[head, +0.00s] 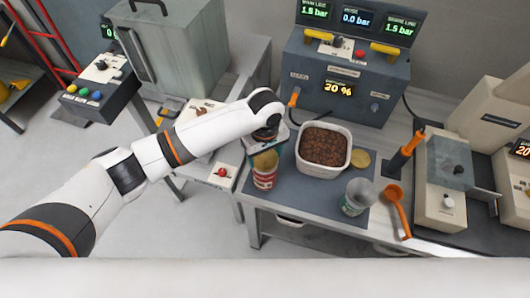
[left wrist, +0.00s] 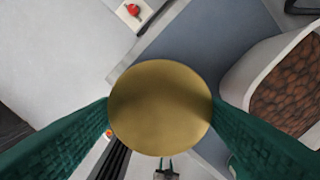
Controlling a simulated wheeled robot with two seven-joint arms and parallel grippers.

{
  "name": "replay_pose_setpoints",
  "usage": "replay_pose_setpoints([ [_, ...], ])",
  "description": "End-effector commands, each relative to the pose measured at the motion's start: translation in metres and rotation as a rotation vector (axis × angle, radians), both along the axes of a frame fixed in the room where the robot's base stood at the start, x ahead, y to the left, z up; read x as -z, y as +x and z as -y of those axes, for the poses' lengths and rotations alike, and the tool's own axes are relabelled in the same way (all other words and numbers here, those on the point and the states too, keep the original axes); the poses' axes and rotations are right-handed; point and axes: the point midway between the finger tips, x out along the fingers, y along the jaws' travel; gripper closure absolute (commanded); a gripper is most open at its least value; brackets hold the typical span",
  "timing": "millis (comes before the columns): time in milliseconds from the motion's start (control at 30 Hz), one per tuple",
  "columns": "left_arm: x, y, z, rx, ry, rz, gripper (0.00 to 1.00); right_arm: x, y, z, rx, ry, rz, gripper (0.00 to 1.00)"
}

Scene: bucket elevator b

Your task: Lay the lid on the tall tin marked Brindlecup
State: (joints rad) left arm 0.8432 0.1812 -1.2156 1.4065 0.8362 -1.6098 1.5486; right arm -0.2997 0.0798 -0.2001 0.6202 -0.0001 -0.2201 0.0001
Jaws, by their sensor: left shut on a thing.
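A round gold lid (left wrist: 160,108) is between the green fingers of my left gripper (left wrist: 160,110), which is shut on it. In the head view the gripper (head: 266,146) is over a red and cream tin (head: 264,179), with the gold lid (head: 265,159) at the tin's top. I cannot tell whether lid and tin touch. The wrist view hides the tin behind the lid. A second, grey-green tin (head: 352,207) stands on the mat's front right. Neither label is readable, so I cannot tell which tin is Brindlecup. My right gripper is not in view.
A white tub of brown beans (head: 347,168) stands right of the red tin on the blue-grey mat (head: 310,198). Another gold disc (head: 361,159) lies beside it. An orange scoop (head: 396,205) lies at right. A console (head: 340,85) stands behind. A red-button box (head: 222,174) is at left.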

Motion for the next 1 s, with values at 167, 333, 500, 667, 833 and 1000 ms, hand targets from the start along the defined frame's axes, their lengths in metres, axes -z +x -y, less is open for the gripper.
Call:
replay_pose_setpoints([
  [167, -0.0002, 0.0002, -0.0001, 0.0, 0.0, 0.0, 0.54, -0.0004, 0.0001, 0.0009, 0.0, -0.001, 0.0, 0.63],
  [333, 0.0007, 0.0001, -0.0002, 0.0, 0.0, 0.0, 0.54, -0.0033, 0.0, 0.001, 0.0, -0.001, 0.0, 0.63],
  [500, 0.0026, 0.0004, -0.0001, 0.0, 0.0, 0.0, 0.54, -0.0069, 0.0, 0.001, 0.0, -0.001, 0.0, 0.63],
  [667, 0.0045, 0.0003, -0.0001, 0.0, -0.001, 0.0, 0.54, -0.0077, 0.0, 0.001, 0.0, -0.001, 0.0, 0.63],
  [833, 0.0048, 0.0004, -0.0002, 0.0, -0.001, 0.0, 0.54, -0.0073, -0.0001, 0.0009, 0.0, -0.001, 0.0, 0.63],
  [1000, 0.0048, 0.0004, -0.0002, 0.0, 0.0, 0.0, 0.3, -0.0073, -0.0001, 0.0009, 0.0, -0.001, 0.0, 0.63],
])
